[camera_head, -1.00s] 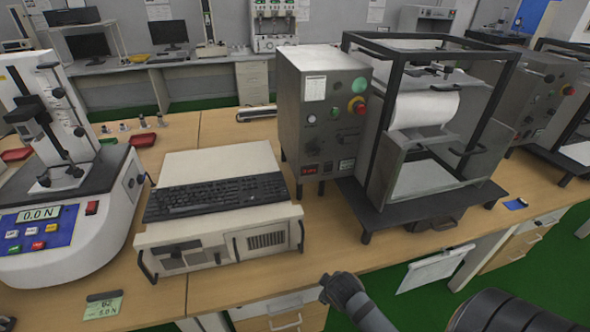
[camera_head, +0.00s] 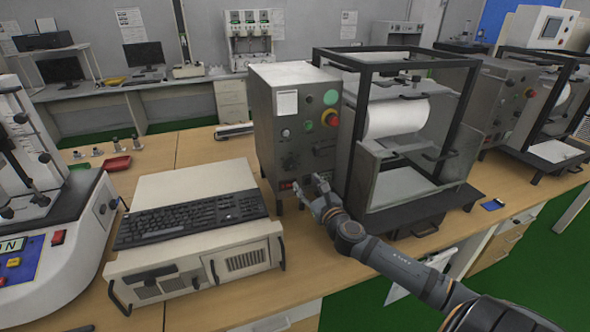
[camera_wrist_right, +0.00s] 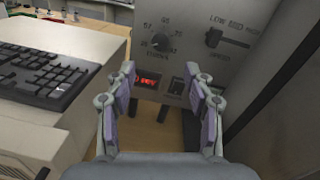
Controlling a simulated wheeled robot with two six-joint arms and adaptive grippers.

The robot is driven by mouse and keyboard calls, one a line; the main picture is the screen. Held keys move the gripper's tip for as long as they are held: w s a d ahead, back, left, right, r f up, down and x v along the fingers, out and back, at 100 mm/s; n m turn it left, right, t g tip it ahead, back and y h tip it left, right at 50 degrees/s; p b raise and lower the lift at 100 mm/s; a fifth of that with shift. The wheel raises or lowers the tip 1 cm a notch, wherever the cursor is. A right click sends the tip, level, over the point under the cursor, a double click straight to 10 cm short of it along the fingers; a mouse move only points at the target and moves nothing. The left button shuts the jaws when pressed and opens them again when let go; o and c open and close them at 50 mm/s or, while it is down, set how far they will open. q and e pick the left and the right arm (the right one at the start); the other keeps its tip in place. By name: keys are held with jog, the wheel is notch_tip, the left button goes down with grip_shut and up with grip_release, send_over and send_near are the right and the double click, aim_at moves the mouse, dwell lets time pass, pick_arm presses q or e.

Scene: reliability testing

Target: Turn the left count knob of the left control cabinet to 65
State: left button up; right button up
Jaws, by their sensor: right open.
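The left control cabinet (camera_head: 262,120) is a grey metal box at the middle of the head view. My right gripper (camera_head: 311,187) is open and empty, in front of the panel's lower part and apart from the knob. In the wrist view its fingers (camera_wrist_right: 160,90) spread below the knob. My left gripper is out of view.
A black lever switch (camera_wrist_right: 228,38) sits right of the knob. A red emergency button (camera_head: 330,118) is higher on the panel. A framed roller machine (camera_head: 400,190) stands right beside the cabinet. A beige unit (camera_head: 196,255) with a black keyboard (camera_head: 190,218) is on the left.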

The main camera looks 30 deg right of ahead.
aim_at(294, 165)
jog(key=w+p, duration=0.1)
jog(key=w, duration=0.2)
jog(key=w+d+p, duration=0.1)
jog(key=w, duration=0.2)
jog(key=w+d+p, duration=0.1)
jog(key=w, duration=0.2)
jog(key=shift+w, duration=0.15)
jog(key=shift+w+f, duration=0.1)
jog(key=shift+w, duration=0.35)
grip_shut()
